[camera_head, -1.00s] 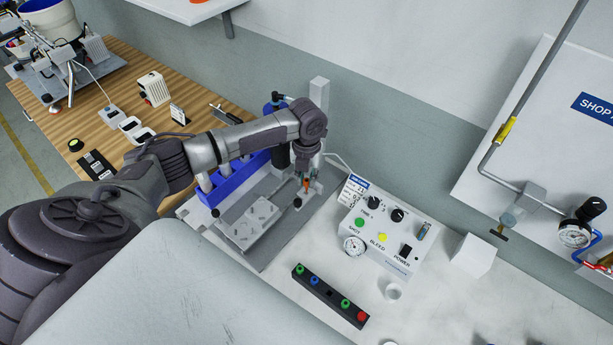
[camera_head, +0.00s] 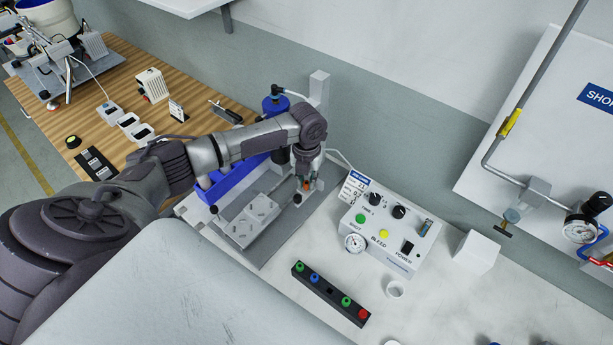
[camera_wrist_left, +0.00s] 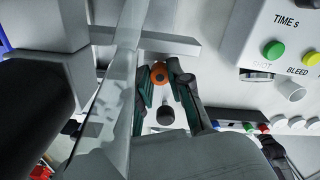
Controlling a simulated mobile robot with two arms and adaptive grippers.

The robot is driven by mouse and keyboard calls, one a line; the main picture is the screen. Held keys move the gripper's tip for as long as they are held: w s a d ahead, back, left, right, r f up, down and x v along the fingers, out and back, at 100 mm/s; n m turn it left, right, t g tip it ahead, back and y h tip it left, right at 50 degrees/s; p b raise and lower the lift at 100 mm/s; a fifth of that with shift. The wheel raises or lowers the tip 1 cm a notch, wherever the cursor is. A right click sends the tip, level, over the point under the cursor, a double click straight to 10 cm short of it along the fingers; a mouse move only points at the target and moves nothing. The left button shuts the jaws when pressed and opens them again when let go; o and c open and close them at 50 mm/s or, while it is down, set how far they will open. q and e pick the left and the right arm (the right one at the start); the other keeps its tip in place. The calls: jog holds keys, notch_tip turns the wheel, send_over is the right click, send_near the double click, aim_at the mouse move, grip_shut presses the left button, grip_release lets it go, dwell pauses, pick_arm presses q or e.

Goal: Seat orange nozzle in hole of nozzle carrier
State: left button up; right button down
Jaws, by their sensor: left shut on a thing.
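My left gripper (camera_head: 306,180) is shut on the orange nozzle (camera_head: 307,186), held beside the dispenser column. In the left wrist view the orange nozzle (camera_wrist_left: 158,72) sits between the fingertips (camera_wrist_left: 159,80), its round end with a dark centre facing the camera. The nozzle carrier (camera_head: 322,289) is a black bar lying on the white bench, in front of and slightly right of the gripper. It holds green, blue, green and red nozzles, with an empty-looking spot near its middle. The carrier partly shows at the wrist view's right (camera_wrist_left: 236,127). My right gripper is not in view.
The white control box (camera_head: 388,240) stands right of the gripper. The dispenser's grey base plate (camera_head: 283,235) with a light fixture block (camera_head: 240,228) is to the left, and its column (camera_head: 318,90) is behind. A small white cup (camera_head: 395,289) stands right of the carrier.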

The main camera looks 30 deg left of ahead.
aim_at(306, 183)
pick_arm(q)
jog(key=shift+f, duration=0.35)
jog(key=o, duration=0.8)
jog(key=shift+r, duration=0.1)
notch_tip(306, 183, up, 12)
jog(key=shift+f, duration=0.1)
dwell(0.4)
